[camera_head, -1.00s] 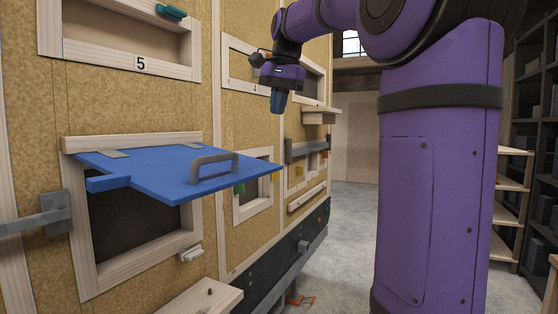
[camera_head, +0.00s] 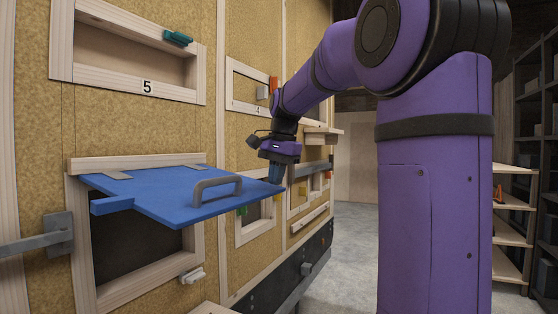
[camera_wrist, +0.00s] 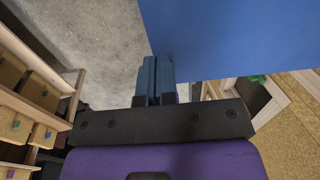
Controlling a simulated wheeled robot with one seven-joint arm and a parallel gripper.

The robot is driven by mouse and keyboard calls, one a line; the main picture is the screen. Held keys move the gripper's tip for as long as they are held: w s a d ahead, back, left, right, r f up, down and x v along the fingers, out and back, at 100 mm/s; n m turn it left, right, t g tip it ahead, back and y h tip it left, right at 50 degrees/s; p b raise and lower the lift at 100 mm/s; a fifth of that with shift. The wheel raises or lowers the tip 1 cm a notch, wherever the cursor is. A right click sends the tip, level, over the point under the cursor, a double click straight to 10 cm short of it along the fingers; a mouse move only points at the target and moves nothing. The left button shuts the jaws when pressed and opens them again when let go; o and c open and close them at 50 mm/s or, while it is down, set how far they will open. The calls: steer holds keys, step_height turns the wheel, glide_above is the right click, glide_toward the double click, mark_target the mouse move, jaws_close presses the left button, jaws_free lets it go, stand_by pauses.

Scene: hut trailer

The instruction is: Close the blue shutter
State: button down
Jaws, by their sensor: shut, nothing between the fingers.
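The blue shutter (camera_head: 165,195) is hinged along its top edge and stands swung up and out, nearly level, above its dark opening (camera_head: 135,246) in the wall. A grey handle (camera_head: 217,190) is on its upper face. My gripper (camera_head: 273,181) points down at the shutter's right outer corner, its fingers shut and empty. In the wrist view the shutter (camera_wrist: 240,35) fills the upper right, beside the shut fingers (camera_wrist: 157,75). I cannot tell whether the fingers touch its edge.
A grey latch bar (camera_head: 40,242) sticks out at the left of the opening. A small white catch (camera_head: 192,275) sits at its lower right. A wooden ledge (camera_head: 323,134) juts from the wall behind my gripper. Shelves (camera_head: 515,205) stand at the right, with clear floor between.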

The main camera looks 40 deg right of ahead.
steer(key=shift+w+f, duration=0.15)
steer(key=shift+f, duration=0.45)
steer(key=shift+f, duration=0.5)
step_height(320, 180, down, 11)
steer(key=w+a+t+y, duration=0.1)
steer(key=w+t+y, duration=0.1)
steer(key=w+t, duration=0.15)
steer(key=shift+t, duration=0.35)
steer(key=w+a+f, duration=0.2)
steer(key=w+f, duration=0.3)
steer(key=w, duration=0.1)
steer(key=w+a+f, duration=0.2)
steer(key=w+f, duration=0.3)
steer(key=w, duration=0.1)
steer(key=w+a+f, duration=0.3)
steer(key=w+f, duration=0.3)
steer(key=shift+w+a, duration=0.1)
steer(key=shift+w, duration=0.2)
steer(key=shift+w+a+f, duration=0.15)
steer(key=shift+w+a, duration=0.1)
steer(key=shift+w, duration=0.5)
steer(key=shift+s, duration=0.1)
